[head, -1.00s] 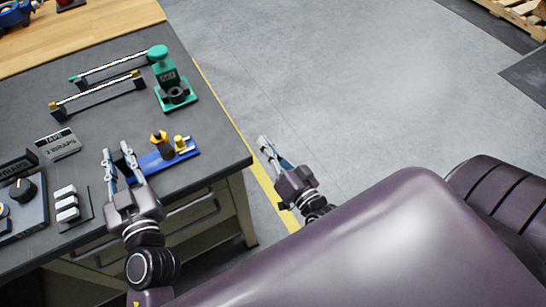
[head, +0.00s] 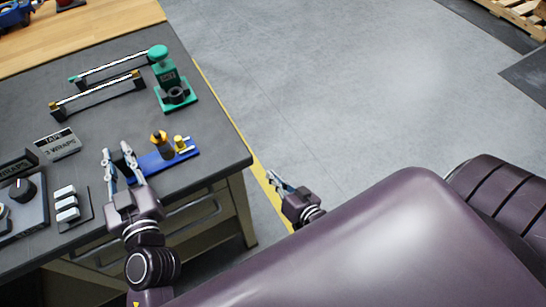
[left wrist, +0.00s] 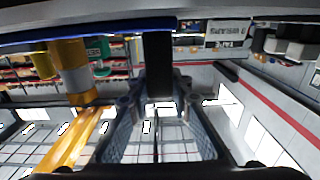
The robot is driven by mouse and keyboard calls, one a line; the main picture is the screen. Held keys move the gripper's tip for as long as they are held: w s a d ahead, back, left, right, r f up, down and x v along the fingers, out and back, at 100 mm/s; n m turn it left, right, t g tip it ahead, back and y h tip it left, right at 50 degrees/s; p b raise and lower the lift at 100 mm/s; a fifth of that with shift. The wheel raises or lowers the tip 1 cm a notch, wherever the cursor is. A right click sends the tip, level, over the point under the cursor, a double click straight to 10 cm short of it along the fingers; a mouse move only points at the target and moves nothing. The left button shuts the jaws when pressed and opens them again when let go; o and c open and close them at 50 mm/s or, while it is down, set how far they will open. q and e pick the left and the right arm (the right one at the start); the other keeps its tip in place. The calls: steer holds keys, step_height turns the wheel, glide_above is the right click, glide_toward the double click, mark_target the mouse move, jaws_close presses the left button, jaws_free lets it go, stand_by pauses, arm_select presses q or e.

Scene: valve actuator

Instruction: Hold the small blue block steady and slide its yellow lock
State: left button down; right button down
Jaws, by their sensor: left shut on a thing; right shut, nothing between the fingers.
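The small blue block (head: 175,159) lies on the dark bench top near its right edge. An orange-and-dark post (head: 159,143) and a smaller yellow knob (head: 179,142), seemingly the lock, stand on it. My left gripper (head: 118,157) is at the block's left end, shut on a dark upright part of it. In the left wrist view this dark part (left wrist: 158,65) sits between the fingers, under the block's blue edge (left wrist: 90,30). Yellow parts (left wrist: 72,70) show to the left there. My right gripper (head: 278,180) is shut and empty, off the bench's right edge over the floor, apart from the block.
A green press-like fixture (head: 173,85) and two raised rods (head: 100,90) stand farther back. The floor (head: 330,100) right of the bench is clear.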

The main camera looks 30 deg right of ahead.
arm_select(q)
steer(key=shift+f, duration=0.15)
steer(key=c, duration=1.7)
jaws_free()
steer(key=shift+w, duration=0.1)
